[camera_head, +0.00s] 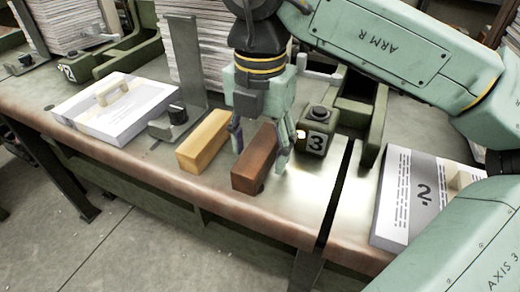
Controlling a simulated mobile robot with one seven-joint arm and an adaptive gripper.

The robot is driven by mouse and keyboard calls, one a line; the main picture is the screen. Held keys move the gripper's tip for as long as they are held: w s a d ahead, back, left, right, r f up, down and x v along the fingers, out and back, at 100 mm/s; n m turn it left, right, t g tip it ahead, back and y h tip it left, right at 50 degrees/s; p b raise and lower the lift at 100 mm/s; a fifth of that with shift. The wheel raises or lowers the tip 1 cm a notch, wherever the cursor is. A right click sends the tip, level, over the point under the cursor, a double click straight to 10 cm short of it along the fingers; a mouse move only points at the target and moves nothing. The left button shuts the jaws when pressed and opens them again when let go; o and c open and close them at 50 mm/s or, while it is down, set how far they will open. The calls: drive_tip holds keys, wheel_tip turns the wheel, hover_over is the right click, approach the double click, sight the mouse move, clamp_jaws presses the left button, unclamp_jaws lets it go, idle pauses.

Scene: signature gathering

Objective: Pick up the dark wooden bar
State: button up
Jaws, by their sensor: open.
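The dark wooden bar (257,163) lies on the metal table near its front edge, in the middle of the head view. My gripper (260,158) points down over it with its jaws open. One finger is at the left of the bar and the other at its right, so the fingers straddle it. The right finger looks close to the bar's side; I cannot tell whether it touches. The far end of the bar is partly hidden by my gripper.
A light wooden bar (203,141) lies just left of the dark one. A green block marked 3 (317,132) stands close on the right. A metal bookend (181,75) and paper stacks (115,108) are to the left. Another paper stack (424,205) lies right, beyond a table gap.

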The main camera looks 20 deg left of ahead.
drive_tip(key=shift+f, duration=0.6)
drive_tip(key=shift+c, duration=0.6)
drive_tip(key=c, duration=1.1)
drive_tip(key=shift+r, duration=0.15)
drive_tip(key=shift+r, duration=0.55)
wheel_tip(320, 180, up, 2)
drive_tip(key=shift+s+r+b, duration=0.1)
drive_tip(key=shift+r+b, duration=0.05)
drive_tip(key=shift+b, duration=0.5)
drive_tip(key=s+d+b, duration=0.1)
drive_tip(key=s+d, duration=0.1)
drive_tip(key=s, duration=0.2)
drive_tip(key=s+d+r+b, duration=0.1)
drive_tip(key=s+d, duration=0.2)
drive_tip(key=s, duration=0.2)
drive_tip(key=s+d+b, duration=0.1)
drive_tip(key=s+d, duration=0.1)
drive_tip(key=s, duration=0.3)
drive_tip(key=shift+d+r, duration=0.2)
drive_tip(key=shift+d, duration=0.15)
